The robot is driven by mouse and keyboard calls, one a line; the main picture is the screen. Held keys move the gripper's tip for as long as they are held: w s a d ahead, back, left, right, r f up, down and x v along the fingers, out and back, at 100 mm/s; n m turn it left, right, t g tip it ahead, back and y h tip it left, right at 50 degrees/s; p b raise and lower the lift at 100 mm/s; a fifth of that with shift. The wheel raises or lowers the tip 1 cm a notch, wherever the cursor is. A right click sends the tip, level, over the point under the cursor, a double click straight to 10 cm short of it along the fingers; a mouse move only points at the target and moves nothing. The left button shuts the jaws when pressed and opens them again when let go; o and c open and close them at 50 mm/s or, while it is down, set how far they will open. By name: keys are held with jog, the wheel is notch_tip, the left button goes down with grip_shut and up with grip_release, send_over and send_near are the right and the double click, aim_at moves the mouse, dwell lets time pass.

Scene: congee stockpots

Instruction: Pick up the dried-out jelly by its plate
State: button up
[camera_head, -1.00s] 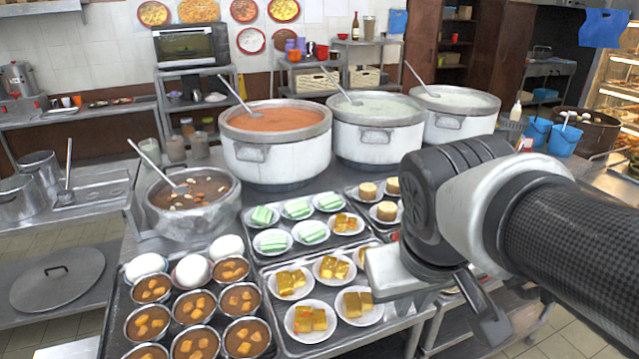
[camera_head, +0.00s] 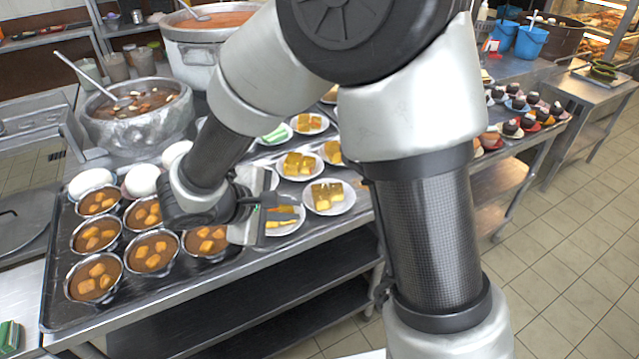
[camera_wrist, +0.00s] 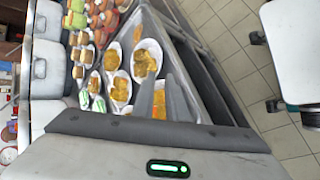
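Small white plates of yellow jelly cubes stand on a metal tray at the table's front edge. The front-left plate of jelly (camera_head: 283,216) is partly hidden by my gripper (camera_head: 262,212). In the wrist view this jelly (camera_wrist: 159,103) shows between the two grey fingers of my gripper (camera_wrist: 160,97), which are apart. I cannot tell whether the fingers touch the plate. The neighbouring jelly plate (camera_head: 328,197) stands just right of it, with another jelly plate (camera_head: 298,166) behind. Which jelly is dried out is not clear from its look.
Metal bowls of brown soup (camera_head: 150,251) stand close left of my gripper. A stockpot (camera_head: 190,52) and a stew pot (camera_head: 135,115) stand behind. Green-layered cakes (camera_head: 278,135) lie behind the jellies. The tiled floor in front of the table is clear.

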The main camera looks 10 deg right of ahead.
jog(key=b, duration=0.1)
send_near(329, 197)
jog(key=s+f, duration=0.1)
jog(key=s+d+f, duration=0.1)
jog(key=s+f, duration=0.1)
jog(key=shift+s+f, duration=0.1)
jog(key=shift+f, duration=0.05)
jog(key=x, duration=0.4)
jog(key=shift+f+b, duration=0.25)
jog(key=shift+b, duration=0.05)
jog(key=shift+d+f, duration=0.25)
jog(key=shift+f, duration=0.15)
grip_shut()
